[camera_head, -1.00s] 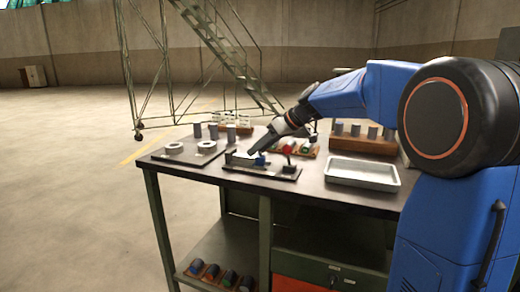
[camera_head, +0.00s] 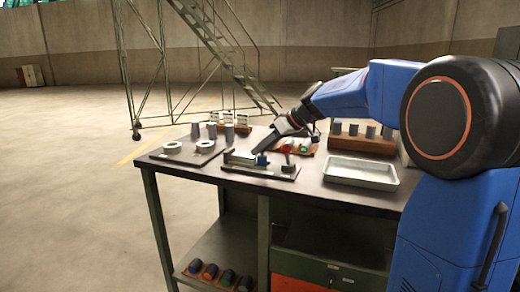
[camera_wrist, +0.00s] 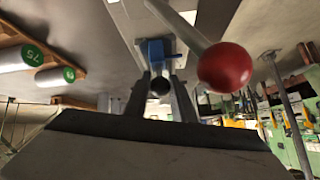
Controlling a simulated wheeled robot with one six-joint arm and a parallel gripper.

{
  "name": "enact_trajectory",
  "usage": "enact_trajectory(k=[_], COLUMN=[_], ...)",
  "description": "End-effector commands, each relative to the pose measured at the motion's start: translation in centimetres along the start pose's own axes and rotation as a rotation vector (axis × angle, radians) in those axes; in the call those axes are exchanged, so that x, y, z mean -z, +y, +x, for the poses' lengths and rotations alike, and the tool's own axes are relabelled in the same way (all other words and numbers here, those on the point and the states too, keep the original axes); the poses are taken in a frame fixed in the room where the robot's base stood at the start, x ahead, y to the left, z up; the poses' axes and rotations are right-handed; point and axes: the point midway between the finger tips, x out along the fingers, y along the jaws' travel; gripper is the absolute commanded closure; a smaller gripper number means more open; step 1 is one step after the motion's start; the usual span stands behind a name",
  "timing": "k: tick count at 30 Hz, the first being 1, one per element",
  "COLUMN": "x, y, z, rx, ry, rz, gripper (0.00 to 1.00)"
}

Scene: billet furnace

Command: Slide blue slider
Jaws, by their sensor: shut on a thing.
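The blue slider (camera_head: 262,160) sits on a dark rail base (camera_head: 240,166) near the front of the workbench. In the wrist view the blue slider (camera_wrist: 157,52) shows beyond the fingers, with a dark round knob (camera_wrist: 160,86) between the fingertips. My gripper (camera_head: 262,151) reaches down to the slider from the upper right, and its fingers (camera_wrist: 162,88) are closed on the slider's knob. A red ball-topped lever (camera_head: 286,149) stands on the same base, right of the slider. Its red ball (camera_wrist: 224,67) is close to the right finger in the wrist view.
A metal tray (camera_head: 360,187) lies at the right of the bench. White rings (camera_head: 173,147) lie on a plate at the left. Grey cylinders (camera_head: 212,130) and a wooden block with cylinders (camera_head: 360,145) stand behind. Green-ended cylinders (camera_wrist: 24,57) show in the wrist view.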

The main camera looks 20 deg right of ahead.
Motion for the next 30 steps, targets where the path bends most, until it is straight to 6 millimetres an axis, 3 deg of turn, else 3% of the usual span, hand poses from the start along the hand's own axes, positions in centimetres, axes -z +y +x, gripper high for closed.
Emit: enact_trajectory(k=[1,3,16,20,30], x=[-0.2,-0.2,-0.1,-0.1,-0.2], y=[0.1,0.1,0.1,0.1,0.1], z=[-0.1,-0.1,-0.8,-2.6,-9.4], rx=[-0.001,-0.001,-0.001,-0.003,-0.004], ry=[-0.004,-0.004,-0.002,-0.001,-0.002], rz=[0.0,0.001,0.0,0.001,0.001], gripper=[0.74,0.59,0.59,0.59,0.59])
